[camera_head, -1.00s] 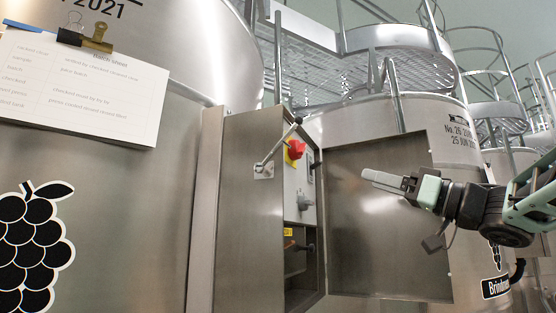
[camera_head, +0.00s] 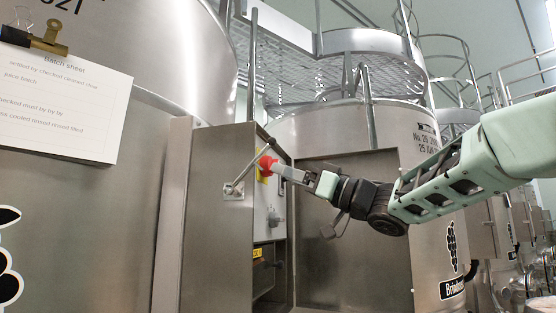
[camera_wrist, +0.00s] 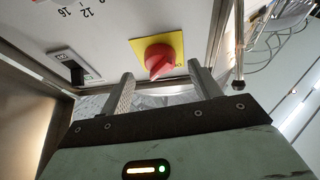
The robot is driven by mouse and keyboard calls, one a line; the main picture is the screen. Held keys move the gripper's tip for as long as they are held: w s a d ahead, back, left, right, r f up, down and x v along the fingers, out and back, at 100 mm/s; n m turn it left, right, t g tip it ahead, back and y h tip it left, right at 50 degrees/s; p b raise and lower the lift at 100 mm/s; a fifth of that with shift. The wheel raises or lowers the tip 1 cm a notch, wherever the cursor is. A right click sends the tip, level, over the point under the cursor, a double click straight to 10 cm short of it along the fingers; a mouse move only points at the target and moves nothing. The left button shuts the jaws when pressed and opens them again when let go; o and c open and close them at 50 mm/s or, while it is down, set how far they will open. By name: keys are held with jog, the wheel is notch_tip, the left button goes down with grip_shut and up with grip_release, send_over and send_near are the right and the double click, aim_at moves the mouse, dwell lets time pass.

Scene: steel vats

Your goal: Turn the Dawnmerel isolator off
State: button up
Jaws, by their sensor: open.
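The isolator is a red rotary knob (camera_head: 266,165) on a yellow plate, on the panel inside an open steel cabinet (camera_head: 222,220). In the wrist view the red knob (camera_wrist: 159,60) sits on its yellow plate (camera_wrist: 178,43), just beyond and between my fingertips. My gripper (camera_head: 279,170) is open, and its fingers reach towards the knob in the head view. In the wrist view its two fingers (camera_wrist: 160,78) stand apart with nothing between them. I cannot tell whether a fingertip touches the knob. No Dawnmerel name can be read here.
The open cabinet door (camera_head: 352,230) stands to the right, beneath my arm. A metal rod handle (camera_head: 250,170) crosses near the knob. A black switch (camera_wrist: 75,70) sits left of the knob in the wrist view. A clipped sheet (camera_head: 65,100) hangs on the left vat.

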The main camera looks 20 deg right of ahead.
aim_at(267, 166)
jog(key=shift+p+x, duration=0.45)
jog(key=shift+x, duration=1.2)
jog(key=c, duration=1)
